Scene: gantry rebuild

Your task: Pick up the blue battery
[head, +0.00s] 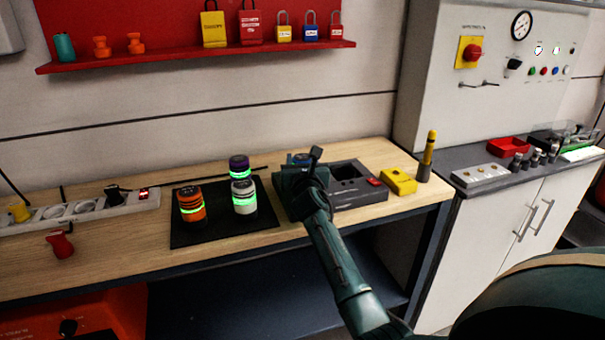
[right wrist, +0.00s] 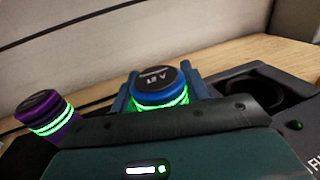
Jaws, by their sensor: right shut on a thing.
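The blue battery (right wrist: 158,88) is a short cylinder with a dark top and a glowing green band. In the right wrist view it sits between the two fingers of my right gripper (right wrist: 165,92), which is shut on it. In the head view only a bit of the blue battery (head: 298,158) shows behind my right gripper (head: 302,172), at the left end of the grey charger (head: 350,185). The battery's lower part is hidden, so I cannot tell whether it touches anything below. My left gripper is not in view.
A yellow block (head: 398,182) lies right of the charger. A power strip (head: 85,208) lies at the left.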

